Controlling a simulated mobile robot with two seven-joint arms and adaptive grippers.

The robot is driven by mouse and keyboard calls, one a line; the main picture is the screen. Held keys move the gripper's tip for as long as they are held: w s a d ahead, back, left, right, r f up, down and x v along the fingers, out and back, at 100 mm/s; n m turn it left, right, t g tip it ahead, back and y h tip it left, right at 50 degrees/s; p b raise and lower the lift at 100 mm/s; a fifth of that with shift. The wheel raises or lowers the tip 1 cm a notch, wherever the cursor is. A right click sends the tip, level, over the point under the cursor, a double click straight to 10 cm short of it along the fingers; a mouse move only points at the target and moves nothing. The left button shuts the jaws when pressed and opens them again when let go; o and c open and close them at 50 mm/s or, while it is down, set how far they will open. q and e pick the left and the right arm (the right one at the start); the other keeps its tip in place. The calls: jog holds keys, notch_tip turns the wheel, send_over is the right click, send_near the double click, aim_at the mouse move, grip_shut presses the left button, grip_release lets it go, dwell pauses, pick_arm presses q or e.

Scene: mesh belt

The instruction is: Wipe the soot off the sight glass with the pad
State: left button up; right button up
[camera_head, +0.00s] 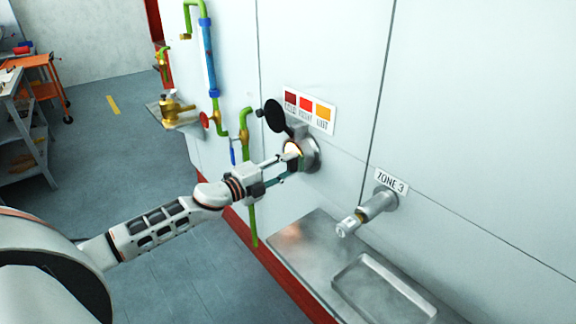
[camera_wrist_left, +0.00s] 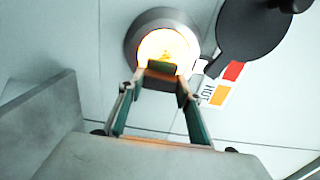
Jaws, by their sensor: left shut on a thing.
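The sight glass (camera_head: 293,148) is a glowing round window in a grey metal ring on the white wall. In the left wrist view the glass (camera_wrist_left: 165,42) shines yellow-white with some orange-brown marks low on it. Its black round cover (camera_head: 275,116) is swung aside to the upper left. My left gripper (camera_head: 286,164) is at the glass, shut on a small dark pad (camera_wrist_left: 162,68). The pad overlaps the lower part of the glass in the wrist view; I cannot tell whether they touch. My right gripper is not in view.
A label with red and orange patches (camera_head: 310,110) is beside the cover. A metal pipe stub (camera_head: 368,212) juts out under the ZONE 3 sign (camera_head: 391,181). A steel shelf with a tray (camera_head: 310,240) lies below. Green and blue pipes (camera_head: 208,60) run at left.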

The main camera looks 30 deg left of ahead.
pick_arm(q)
jog(key=shift+w+a+r+b, duration=0.1)
jog(key=shift+w+a+b, duration=0.3)
jog(key=shift+a, duration=0.6)
jog(key=shift+w+a+f+b, duration=0.1)
jog(key=shift+w+a+b, duration=0.3)
jog(key=shift+a, duration=0.55)
jog(key=shift+w+a+r+b, duration=0.1)
jog(key=shift+w+a+b, duration=0.3)
jog(key=shift+a, duration=0.6)
jog(key=shift+w, duration=0.1)
jog(key=shift+v, duration=2.95)
jog(key=v, duration=0.3)
jog(key=shift+d+p, duration=0.1)
jog(key=shift+p, duration=0.2)
